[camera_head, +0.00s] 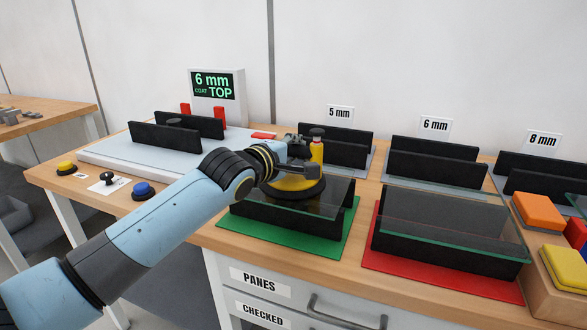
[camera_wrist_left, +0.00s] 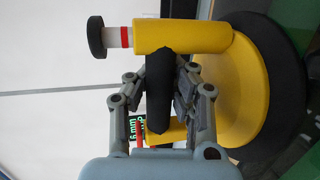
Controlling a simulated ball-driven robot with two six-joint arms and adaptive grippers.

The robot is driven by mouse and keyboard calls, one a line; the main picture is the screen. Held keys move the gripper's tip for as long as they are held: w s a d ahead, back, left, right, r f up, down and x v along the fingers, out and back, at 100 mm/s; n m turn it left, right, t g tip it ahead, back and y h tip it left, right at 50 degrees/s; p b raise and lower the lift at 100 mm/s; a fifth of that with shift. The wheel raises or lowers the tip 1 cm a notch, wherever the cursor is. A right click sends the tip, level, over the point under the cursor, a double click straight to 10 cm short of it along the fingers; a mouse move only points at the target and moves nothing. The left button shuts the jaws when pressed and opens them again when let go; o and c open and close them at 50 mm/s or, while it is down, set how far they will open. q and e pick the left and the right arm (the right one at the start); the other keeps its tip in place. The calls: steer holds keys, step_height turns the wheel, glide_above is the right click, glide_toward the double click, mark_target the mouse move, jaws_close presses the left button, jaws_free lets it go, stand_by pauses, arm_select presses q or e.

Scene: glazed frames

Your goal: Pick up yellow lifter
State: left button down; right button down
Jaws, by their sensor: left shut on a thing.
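The yellow lifter (camera_head: 298,183) has a yellow body, a wide black cup and a pump with a red-and-white band. It is over the glass pane in the black rack on the green mat (camera_head: 345,238); I cannot tell whether the cup touches the glass. My left gripper (camera_head: 297,158) is shut on the lifter's black handle. In the left wrist view, its fingers (camera_wrist_left: 162,92) close around that handle, with the yellow body (camera_wrist_left: 235,85) beyond them. My right gripper is not in view.
A second glass pane (camera_head: 450,222) is in a rack on the red mat (camera_head: 375,262). Black racks labelled 5, 6 and 8 mm stand behind. A display (camera_head: 213,85) reads "6 mm COAT TOP". Yellow (camera_head: 66,167) and blue (camera_head: 143,187) buttons are at left; coloured blocks (camera_head: 541,211) are at right.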

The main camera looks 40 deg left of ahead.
arm_select(q)
steer(key=shift+r, duration=0.2)
stand_by(0.3)
steer(key=shift+r, duration=0.8)
step_height(320, 180, up, 3)
steer(key=shift+d+f, duration=0.1)
steer(key=shift+f, duration=0.1)
steer(key=s+d+r, duration=0.5)
steer(key=d+r, duration=0.1)
steer(key=d, duration=0.4)
steer(key=shift+r+b, duration=0.35)
steer(key=shift+b, duration=0.05)
steer(key=shift+s, duration=0.1)
